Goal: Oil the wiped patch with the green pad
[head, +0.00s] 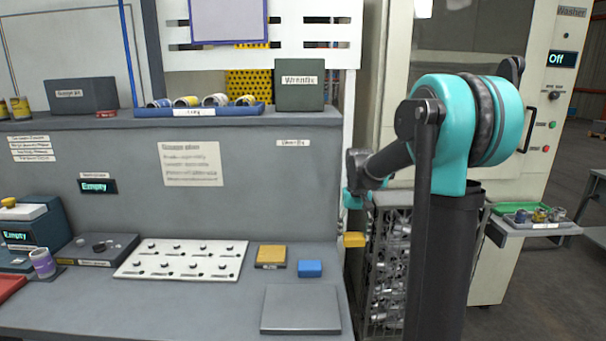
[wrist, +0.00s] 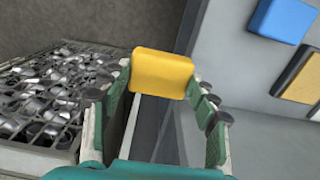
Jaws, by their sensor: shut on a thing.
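My gripper (wrist: 163,84) is shut on a yellow pad (wrist: 162,70), held between its green fingers. In the head view this pad (head: 354,240) hangs just past the bench's right edge, beside the wire crate. A blue pad (head: 309,268) lies on the bench and also shows in the wrist view (wrist: 284,20). Left of it, an orange-yellow block (head: 271,255) sits on a dark labelled base. A flat grey plate (head: 300,309) lies at the bench's front right; no wiped patch can be made out. I see no green pad.
A wire crate (head: 390,268) full of metal parts stands right of the bench. A white board with pegs (head: 182,259) lies mid-bench. A shelf above holds a blue tray (head: 200,111) and boxes. A green tray (head: 528,209) stands far right.

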